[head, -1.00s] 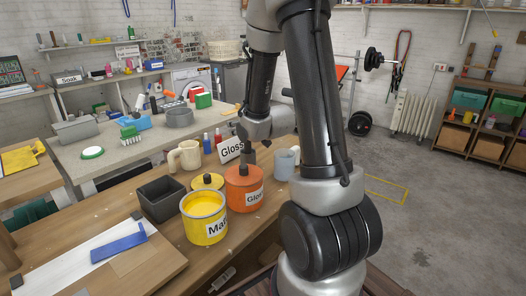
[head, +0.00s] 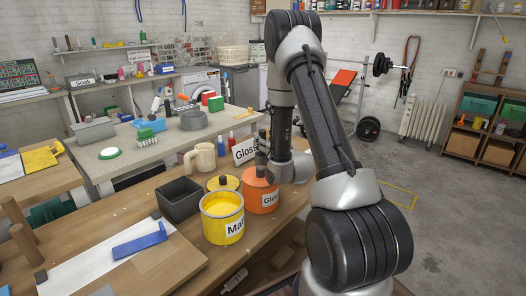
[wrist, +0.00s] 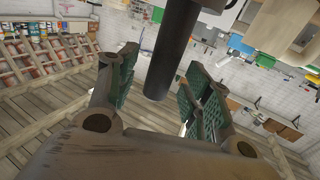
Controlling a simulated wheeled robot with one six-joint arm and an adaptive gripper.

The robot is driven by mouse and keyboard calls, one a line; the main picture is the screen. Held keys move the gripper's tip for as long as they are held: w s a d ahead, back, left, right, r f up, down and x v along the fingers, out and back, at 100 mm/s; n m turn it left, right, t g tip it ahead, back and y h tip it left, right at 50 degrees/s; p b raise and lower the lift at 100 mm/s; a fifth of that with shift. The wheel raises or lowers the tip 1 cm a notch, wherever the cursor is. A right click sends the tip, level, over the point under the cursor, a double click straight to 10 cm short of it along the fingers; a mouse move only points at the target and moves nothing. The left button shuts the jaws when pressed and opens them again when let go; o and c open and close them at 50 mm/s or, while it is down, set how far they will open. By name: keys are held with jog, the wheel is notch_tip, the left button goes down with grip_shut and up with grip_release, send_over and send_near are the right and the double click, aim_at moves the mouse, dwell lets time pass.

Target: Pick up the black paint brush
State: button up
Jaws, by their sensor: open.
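A thick black cylinder, which looks like the handle of the black paint brush (wrist: 172,52), comes down from the top of the wrist view between my gripper's two fingers. Its lower end is blunt. My gripper (wrist: 160,95) is open, with its green pads on either side and gaps to the cylinder. In the head view, my gripper (head: 268,155) is low over the orange "Gloss" pot (head: 262,199). A dark upright thing stands at the pot's top there, too small and crowded by my gripper to tell apart. Bristles do not show.
A blue tool (head: 139,239) lies on a board at the left.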

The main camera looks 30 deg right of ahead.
jog(key=shift+w, duration=1.15)
grip_shut()
jog(key=shift+r, duration=0.1)
